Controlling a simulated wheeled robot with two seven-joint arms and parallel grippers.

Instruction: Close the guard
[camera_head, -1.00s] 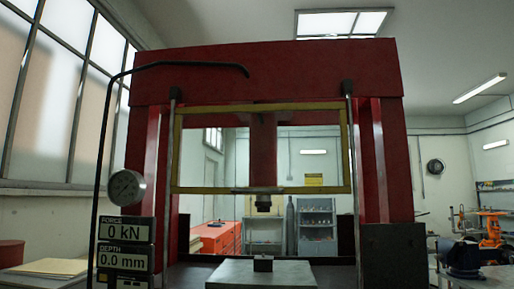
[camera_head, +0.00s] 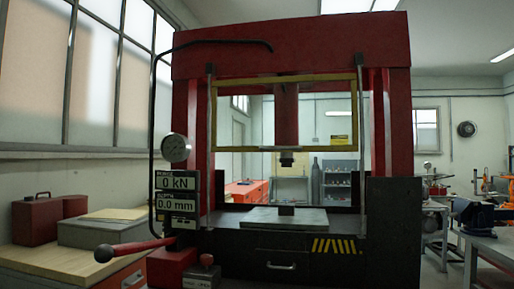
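The guard (camera_head: 330,148) is a yellow-framed rectangular panel on the front of a red press (camera_head: 290,48). It sits raised between two thin upright rods, its lower bar at about the height of the press ram (camera_head: 287,158). The opening below it is uncovered. A small dark block (camera_head: 286,210) rests on the grey plate (camera_head: 262,218) under the ram. Neither of my grippers is in view.
A red lever (camera_head: 140,246) with a dark knob sticks out left at the front of the press. A gauge (camera_head: 176,147) and displays reading 0 kN and 0.0 mm (camera_head: 177,190) are on its left. Benches stand on both sides; a vise (camera_head: 484,214) is at right.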

